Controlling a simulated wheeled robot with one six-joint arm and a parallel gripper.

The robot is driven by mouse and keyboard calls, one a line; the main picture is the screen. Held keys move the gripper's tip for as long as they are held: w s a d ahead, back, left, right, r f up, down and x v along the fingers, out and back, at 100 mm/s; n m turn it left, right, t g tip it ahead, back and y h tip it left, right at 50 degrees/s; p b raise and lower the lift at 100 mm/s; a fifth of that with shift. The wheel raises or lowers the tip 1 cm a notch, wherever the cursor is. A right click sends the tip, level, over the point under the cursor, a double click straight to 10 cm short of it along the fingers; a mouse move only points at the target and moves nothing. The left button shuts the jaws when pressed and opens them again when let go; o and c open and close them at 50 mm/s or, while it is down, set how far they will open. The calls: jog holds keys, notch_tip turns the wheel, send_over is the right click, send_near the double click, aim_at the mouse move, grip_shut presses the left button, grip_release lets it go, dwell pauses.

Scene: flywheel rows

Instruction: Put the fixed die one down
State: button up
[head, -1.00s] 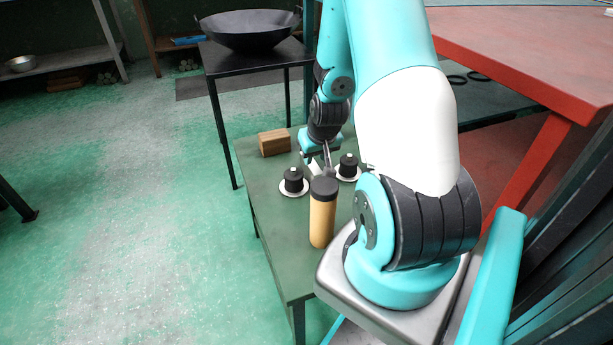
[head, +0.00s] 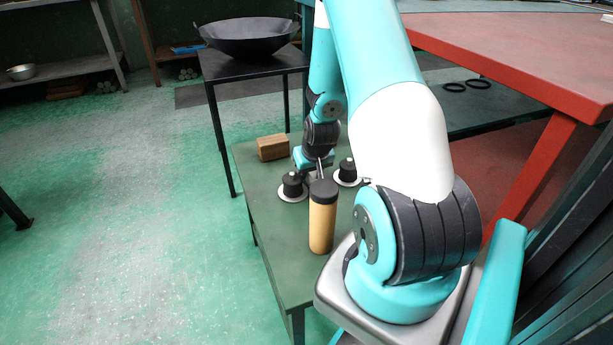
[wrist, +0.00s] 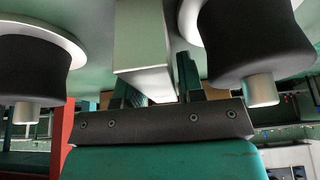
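My gripper (wrist: 158,85) is low over the green table, between two black spool-shaped pieces on pale round discs. The left piece (head: 292,186) and right piece (head: 347,171) stand upright in the head view. The wrist view shows them hanging inverted, one at the left (wrist: 32,68) and one at the right (wrist: 250,40). A pale grey rectangular bar (wrist: 143,35) lies between my two dark fingers in the wrist view. I cannot tell whether the fingers touch it. The brown bottle partly hides my fingertips in the head view. No piece is marked as the fixed die one.
The green table (head: 285,245) also carries a tan bottle with a black cap (head: 321,222) in front of my gripper and a wooden block (head: 272,147) at the back left. A black wok (head: 250,38) stands on a dark table behind. A red table (head: 520,55) is at right.

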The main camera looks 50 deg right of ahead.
jog(key=shift+f, duration=0.25)
dwell(0.3)
grip_shut()
jog(key=shift+r, duration=0.1)
notch_tip(320, 180, up, 20)
jog(key=p, duration=0.6)
jog(key=shift+r, duration=0.2)
